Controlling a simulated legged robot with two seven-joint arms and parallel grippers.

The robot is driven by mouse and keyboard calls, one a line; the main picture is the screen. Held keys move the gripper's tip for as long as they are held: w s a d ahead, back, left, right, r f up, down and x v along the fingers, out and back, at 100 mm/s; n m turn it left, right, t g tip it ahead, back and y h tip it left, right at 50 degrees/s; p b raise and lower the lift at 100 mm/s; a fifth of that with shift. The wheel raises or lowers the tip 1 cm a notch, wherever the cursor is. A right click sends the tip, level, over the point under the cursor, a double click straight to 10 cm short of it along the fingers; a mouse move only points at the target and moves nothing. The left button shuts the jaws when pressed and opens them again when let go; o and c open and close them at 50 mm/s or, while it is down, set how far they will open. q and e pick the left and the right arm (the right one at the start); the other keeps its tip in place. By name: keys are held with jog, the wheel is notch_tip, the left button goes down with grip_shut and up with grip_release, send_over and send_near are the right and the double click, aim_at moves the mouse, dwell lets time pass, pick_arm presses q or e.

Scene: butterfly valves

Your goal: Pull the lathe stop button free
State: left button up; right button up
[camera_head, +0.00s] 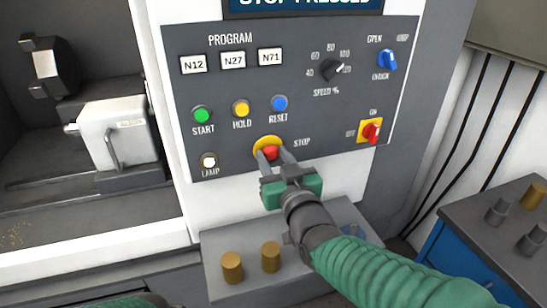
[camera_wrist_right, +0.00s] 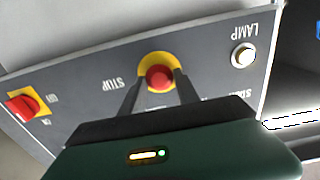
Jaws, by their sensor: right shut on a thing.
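The red stop button (camera_head: 270,153) sits on a yellow round plate (camera_head: 262,143) at the lower middle of the dark lathe control panel (camera_head: 210,135). My right gripper (camera_head: 270,157) reaches up to it from below, with one finger on each side of the red cap. The right wrist view shows the red cap (camera_wrist_right: 159,78) between the two fingers (camera_wrist_right: 157,88), with the yellow plate (camera_wrist_right: 153,59) behind it. The gripper is shut on the button. The display (camera_head: 304,4) above reads "STOP PRESSED", partly cut off. My left gripper is not in view.
Start (camera_head: 202,114), hold (camera_head: 241,108) and reset (camera_head: 279,103) buttons lie above the stop button. A lamp button (camera_head: 209,160) is to its left, a red switch (camera_head: 371,131) to its right. A grey ledge with brass cylinders (camera_head: 232,267) stands below.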

grip_shut()
jog(key=shift+s+f+b, duration=0.25)
jog(key=shift+f+b, duration=0.05)
jog(key=shift+b, duration=0.25)
jog(key=shift+s+d+r, duration=0.1)
jog(key=shift+s+r, duration=0.1)
jog(key=shift+s, duration=0.05)
jog(key=o, duration=0.7)
grip_release()
jog(key=o, duration=0.4)
jog(key=shift+r, duration=0.1)
